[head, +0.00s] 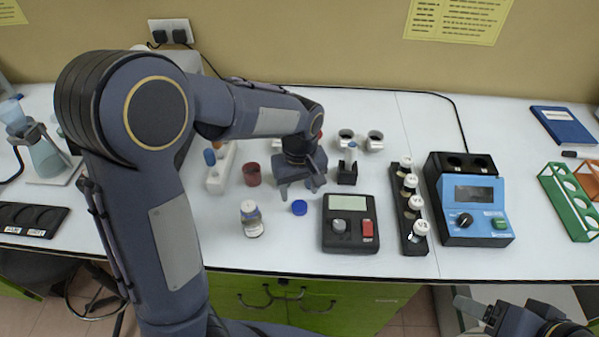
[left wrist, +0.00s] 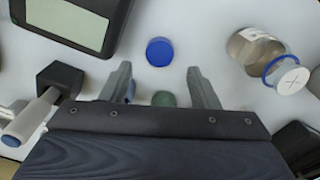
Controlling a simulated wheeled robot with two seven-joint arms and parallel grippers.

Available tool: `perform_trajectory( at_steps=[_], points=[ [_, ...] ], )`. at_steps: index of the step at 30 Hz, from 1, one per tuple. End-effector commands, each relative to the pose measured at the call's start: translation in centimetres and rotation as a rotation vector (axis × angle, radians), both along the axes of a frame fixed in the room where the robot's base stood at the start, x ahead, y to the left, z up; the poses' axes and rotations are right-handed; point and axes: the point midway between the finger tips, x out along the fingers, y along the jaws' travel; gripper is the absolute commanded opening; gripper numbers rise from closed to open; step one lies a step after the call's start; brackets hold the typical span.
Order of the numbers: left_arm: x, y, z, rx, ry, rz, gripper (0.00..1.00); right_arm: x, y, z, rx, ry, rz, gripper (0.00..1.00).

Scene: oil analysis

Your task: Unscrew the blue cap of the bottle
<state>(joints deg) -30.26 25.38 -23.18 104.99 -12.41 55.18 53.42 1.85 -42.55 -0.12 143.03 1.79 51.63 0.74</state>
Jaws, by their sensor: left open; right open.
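A round blue cap (head: 299,207) lies loose on the white table; in the left wrist view it (left wrist: 160,52) sits just beyond the fingertips, roughly centred between them. A small clear bottle (head: 251,219) stands left of the cap. In the left wrist view the bottle (left wrist: 254,50) shows a white top marked with an X and a blue ring around its neck. My left gripper (head: 302,186) is open and empty, pointing down behind the cap; its two fingers (left wrist: 159,76) are apart. My right gripper (head: 481,311) is open at the lower right, off the table's front edge.
A black device with a screen (head: 349,202) stands right of the cap, then a black rack (head: 411,246) of white-capped bottles and a blue instrument (head: 470,215). A dark red cup (head: 252,174) and white rack (head: 216,182) stand behind the bottle. Table in front of the cap is clear.

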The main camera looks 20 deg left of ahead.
Motion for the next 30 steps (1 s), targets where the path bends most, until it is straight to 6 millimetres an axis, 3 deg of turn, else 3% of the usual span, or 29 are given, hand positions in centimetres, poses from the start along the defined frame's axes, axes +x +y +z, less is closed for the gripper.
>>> perform_trajectory(
  at_steps=[3,7,17,22,30],
  points=[
    [0.1,-0.1,2.7,-0.002,-0.007,0.0,0.55,0.0,0.0,-0.1,0.0,0.0,0.0,0.69],
    [0.1,0.0,4.8,-0.002,-0.004,0.001,0.55,0.0,0.0,-0.1,0.0,0.0,0.0,0.69],
    [-0.4,0.3,6.6,-0.017,-0.004,-0.006,0.55,0.0,0.0,-0.1,0.0,0.0,0.0,0.69],
    [-4.1,2.5,8.0,-0.152,-0.062,-0.08,0.55,0.0,0.0,-0.1,0.0,0.0,0.0,0.69],
    [-14.4,4.7,9.6,-0.298,-0.362,-0.321,0.55,0.0,0.0,-0.1,0.0,0.0,0.0,0.69]
  ],
)
